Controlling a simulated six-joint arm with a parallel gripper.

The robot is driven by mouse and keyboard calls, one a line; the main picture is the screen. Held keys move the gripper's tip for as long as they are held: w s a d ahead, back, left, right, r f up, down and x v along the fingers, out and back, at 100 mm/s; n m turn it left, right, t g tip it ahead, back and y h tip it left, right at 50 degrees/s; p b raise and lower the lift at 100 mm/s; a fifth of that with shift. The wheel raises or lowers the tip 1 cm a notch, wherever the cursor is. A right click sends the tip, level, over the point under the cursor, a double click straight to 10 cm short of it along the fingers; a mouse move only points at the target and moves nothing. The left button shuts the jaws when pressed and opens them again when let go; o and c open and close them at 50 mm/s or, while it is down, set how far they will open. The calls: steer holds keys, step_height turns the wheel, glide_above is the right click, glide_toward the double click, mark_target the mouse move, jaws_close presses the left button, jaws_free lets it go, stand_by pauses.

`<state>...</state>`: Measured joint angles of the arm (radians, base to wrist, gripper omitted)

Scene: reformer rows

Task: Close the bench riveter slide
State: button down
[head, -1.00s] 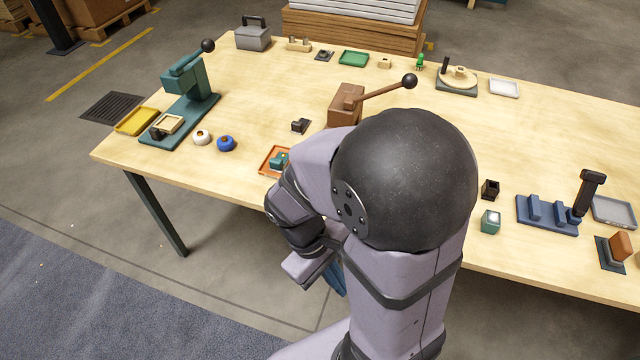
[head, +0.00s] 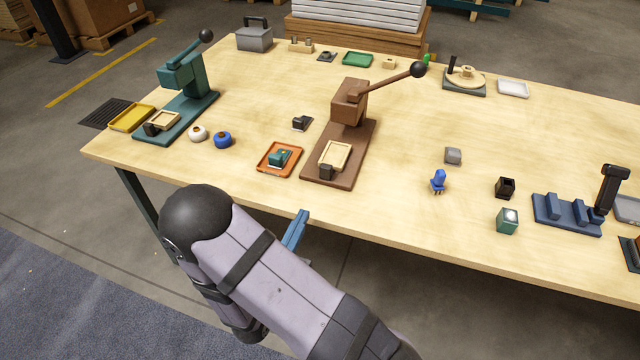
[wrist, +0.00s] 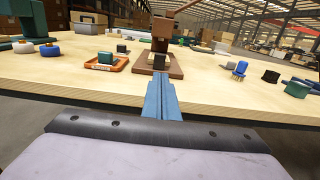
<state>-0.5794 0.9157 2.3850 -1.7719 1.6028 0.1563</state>
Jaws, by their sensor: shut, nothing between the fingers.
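Two lever presses stand on the table; I cannot tell by a label which is the bench riveter. The brown press (head: 349,102) is in the middle, its lever raised to a black ball. Its cream slide (head: 335,156) with a dark handle block (head: 326,171) sits at the near end of the base, out from under the head. The teal press (head: 183,76) at left has a similar cream slide (head: 164,120) at its near end. My gripper (head: 302,216) is shut and empty, at the table's front edge, near the brown base. In the wrist view its blue fingers (wrist: 160,84) point towards the brown press (wrist: 162,35), partly covering its base.
An orange tray (head: 265,167) with a teal part lies left of the brown base. White (head: 198,133) and blue (head: 222,140) round parts lie further left. A blue pronged part (head: 438,181) and grey block (head: 453,155) lie right, with clear tabletop between.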

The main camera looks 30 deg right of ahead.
steer(key=p, duration=0.3)
glide_toward(331, 163)
steer(key=shift+w+d+r, duration=0.1)
steer(key=shift+r, duration=0.4)
steer(key=shift+w+d+r, duration=0.15)
steer(key=shift+r, duration=0.4)
steer(key=b+x, duration=0.2)
steer(key=x, duration=0.2)
steer(key=b+x, duration=0.2)
steer(key=x, duration=0.3)
steer(key=shift+w+d+f, duration=0.2)
steer(key=shift+d+f, duration=0.05)
steer(key=shift+r, duration=0.15)
steer(key=shift+a, duration=0.1)
steer(key=b+v, duration=0.1)
steer(key=v, duration=1.3)
steer(key=shift+r, duration=0.1)
